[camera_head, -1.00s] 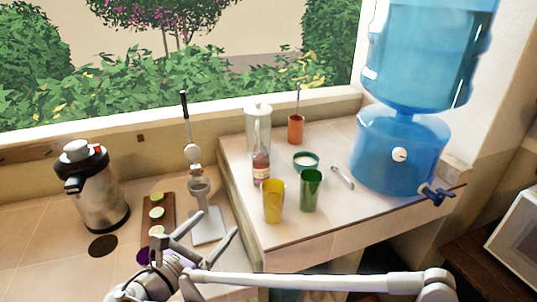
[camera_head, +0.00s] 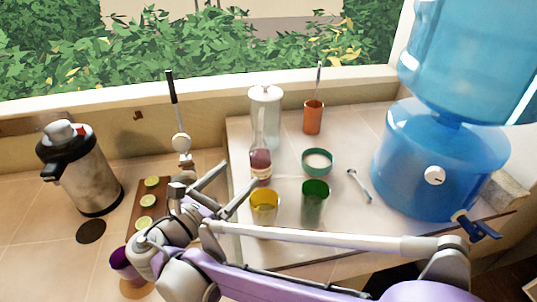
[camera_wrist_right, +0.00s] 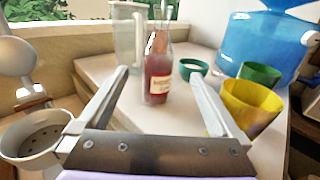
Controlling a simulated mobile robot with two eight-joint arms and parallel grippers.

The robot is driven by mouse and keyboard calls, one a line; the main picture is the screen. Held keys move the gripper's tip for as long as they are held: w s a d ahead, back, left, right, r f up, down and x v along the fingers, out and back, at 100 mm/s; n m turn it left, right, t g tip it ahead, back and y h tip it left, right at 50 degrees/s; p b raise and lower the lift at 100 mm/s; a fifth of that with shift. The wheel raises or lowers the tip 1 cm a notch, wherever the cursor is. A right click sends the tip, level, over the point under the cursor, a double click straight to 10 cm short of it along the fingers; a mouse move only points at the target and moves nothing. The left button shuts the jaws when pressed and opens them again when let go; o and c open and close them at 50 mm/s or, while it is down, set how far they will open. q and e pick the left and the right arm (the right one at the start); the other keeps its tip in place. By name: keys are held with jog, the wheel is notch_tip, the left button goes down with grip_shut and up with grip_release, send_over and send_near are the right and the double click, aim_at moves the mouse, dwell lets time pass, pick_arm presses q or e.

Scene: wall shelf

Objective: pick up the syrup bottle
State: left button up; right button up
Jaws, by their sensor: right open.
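The syrup bottle (camera_head: 261,160) is a clear bottle with dark red syrup and a pale label. It stands upright on the raised white counter, behind the yellow cup (camera_head: 264,203). In the right wrist view the bottle (camera_wrist_right: 158,78) stands ahead, seen between the two fingers but beyond their tips. My right gripper (camera_head: 238,181) is open and empty, left of the yellow cup and short of the bottle. It also shows in the right wrist view (camera_wrist_right: 160,88). My left gripper is not in view.
A green cup (camera_head: 314,205), a teal bowl (camera_head: 317,163) and a spoon (camera_head: 360,186) are to the right. A clear pitcher (camera_head: 266,105) stands behind the bottle. A blue water dispenser (camera_head: 430,160) is at the right. A citrus press (camera_head: 182,143) is left of the counter.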

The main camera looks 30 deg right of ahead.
aim_at(253, 159)
jog(key=x, duration=0.5)
jog(key=shift+p, duration=0.3)
jog(key=p+x, duration=0.1)
jog(key=x, duration=0.3)
jog(key=shift+w+d, duration=0.6)
jog(key=shift+d, duration=0.1)
jog(key=shift+s, duration=0.1)
jog(key=shift+c, duration=1.1)
grip_shut()
